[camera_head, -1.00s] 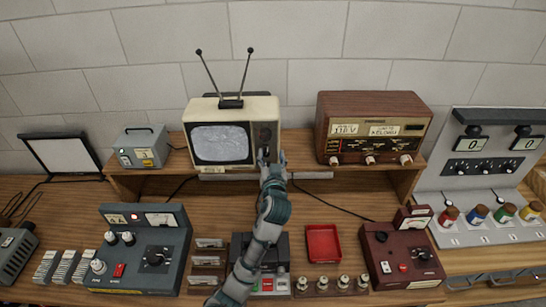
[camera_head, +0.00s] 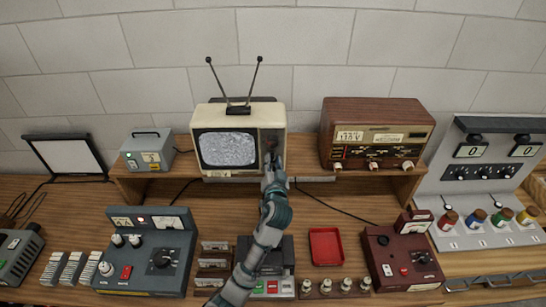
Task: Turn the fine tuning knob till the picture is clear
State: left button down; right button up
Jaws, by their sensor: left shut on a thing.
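A small cream television (camera_head: 240,115) with two antenna rods stands on the wooden shelf. Its screen (camera_head: 228,148) is lit and filled with grey speckled noise, with no clear image. A dark control panel (camera_head: 271,136) is to the right of the screen. My left arm reaches up from the bottom of the view. My left gripper (camera_head: 270,163) is at the lower part of this panel, shut on the fine tuning knob, which is largely hidden behind the fingers. My right gripper is not in view.
A wooden radio (camera_head: 376,118) stands on the shelf to the right, and a small grey box (camera_head: 148,148) to the left. Below are grey (camera_head: 150,260) and dark red (camera_head: 395,265) instrument boxes. A red tray (camera_head: 326,247) lies right of my arm.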

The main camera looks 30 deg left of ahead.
pick_arm(q)
jog(key=shift+f, duration=0.15)
jog(key=c, duration=1)
grip_release()
jog(key=shift+w, duration=0.1)
jog(key=shift+o, duration=0.5)
jog(key=shift+w+a, duration=0.1)
jog(key=shift+w, duration=0.05)
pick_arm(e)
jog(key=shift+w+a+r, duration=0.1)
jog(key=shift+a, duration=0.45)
pick_arm(q)
jog(key=v, duration=1.2)
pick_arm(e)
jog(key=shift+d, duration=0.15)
pick_arm(q)
jog(key=shift+f, duration=0.15)
